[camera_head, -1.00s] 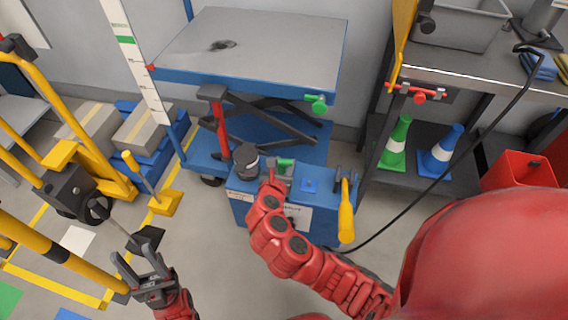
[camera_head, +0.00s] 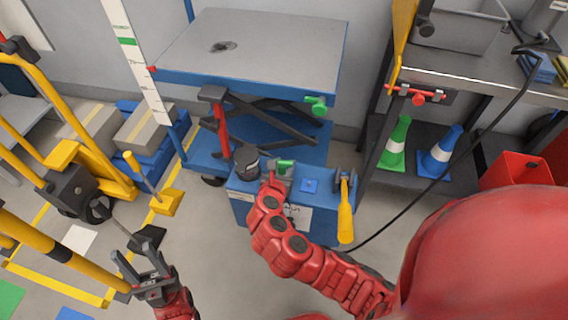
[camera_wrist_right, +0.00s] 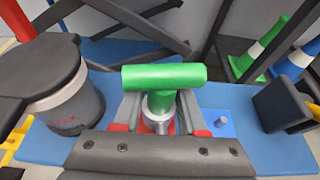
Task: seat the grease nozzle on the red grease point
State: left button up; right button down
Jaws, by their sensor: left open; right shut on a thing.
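The grease nozzle (camera_wrist_right: 162,78) has a green crossbar handle and a silver lower end. It stands about upright over the blue cabinet in the right wrist view, and its green top shows in the head view (camera_head: 285,163). My right gripper (camera_wrist_right: 160,128) is shut on it, with a finger on each side. A red patch (camera_wrist_right: 170,129), apparently the red grease point, shows around the nozzle's silver end. The fingers and nozzle hide most of it, so I cannot tell whether the nozzle is fully down. My left gripper (camera_head: 148,272) is open and empty at the lower left.
On the cabinet (camera_head: 240,208), a grey canister (camera_head: 247,162) stands left of the nozzle and a blue peg on a pad (camera_head: 310,186) right of it. A yellow handle (camera_head: 346,215) is farther right. The blue lift table (camera_head: 250,50) stands behind. A black hose (camera_head: 430,190) runs down at right.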

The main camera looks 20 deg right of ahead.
dwell(0.4)
jog(key=shift+p, duration=0.55)
jog(key=shift+f+b, duration=0.3)
jog(key=shift+f, duration=0.25)
jog(key=c, duration=0.8)
grip_release()
jog(key=shift+o, duration=0.2)
